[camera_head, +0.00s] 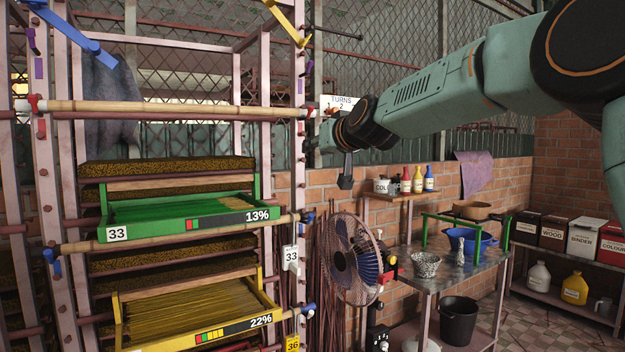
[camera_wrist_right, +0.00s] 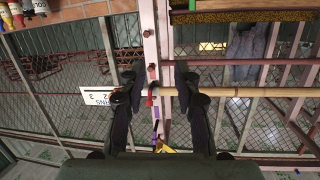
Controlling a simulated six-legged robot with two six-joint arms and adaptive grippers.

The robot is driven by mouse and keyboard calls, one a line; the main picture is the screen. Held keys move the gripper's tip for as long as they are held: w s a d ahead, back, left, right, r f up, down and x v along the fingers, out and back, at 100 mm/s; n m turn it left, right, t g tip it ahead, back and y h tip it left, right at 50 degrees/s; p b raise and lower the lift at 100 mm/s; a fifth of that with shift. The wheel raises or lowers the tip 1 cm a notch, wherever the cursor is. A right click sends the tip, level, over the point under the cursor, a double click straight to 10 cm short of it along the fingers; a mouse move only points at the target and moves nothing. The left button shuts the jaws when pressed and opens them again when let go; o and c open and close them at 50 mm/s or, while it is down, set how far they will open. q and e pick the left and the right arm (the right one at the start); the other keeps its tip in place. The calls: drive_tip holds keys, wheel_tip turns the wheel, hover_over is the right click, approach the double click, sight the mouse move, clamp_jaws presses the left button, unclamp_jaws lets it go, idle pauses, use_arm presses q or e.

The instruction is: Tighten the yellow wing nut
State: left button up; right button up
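A yellow bar-like part (camera_head: 288,22), possibly the yellow wing nut, sits high on the rack's right post in the head view. In the right wrist view, which looks upside down, a small yellow piece (camera_wrist_right: 164,148) shows low between my fingers, largely hidden. My right gripper (camera_head: 311,145) is beside the right post, below that yellow part and near the end of the upper bamboo pole (camera_head: 170,108). In the wrist view my right gripper (camera_wrist_right: 160,80) has its dark fingers spread apart, with the post behind the gap. I see nothing held. My left gripper is not in view.
A red fastener (camera_head: 37,104) is at the pole's left end. The green tray (camera_head: 190,224) and yellow tray (camera_head: 200,323) sit in the rack. A TURNS sign (camera_head: 341,104) hangs behind my gripper. A fan (camera_head: 350,260) stands below my right arm, beside a metal table (camera_head: 450,275).

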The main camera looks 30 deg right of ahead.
wheel_tip(320, 180, down, 7)
drive_tip(key=a, duration=0.1)
drive_tip(key=shift+w+r+g, duration=0.2)
drive_tip(key=shift+w+g, duration=0.1)
drive_tip(key=shift+g, duration=0.1)
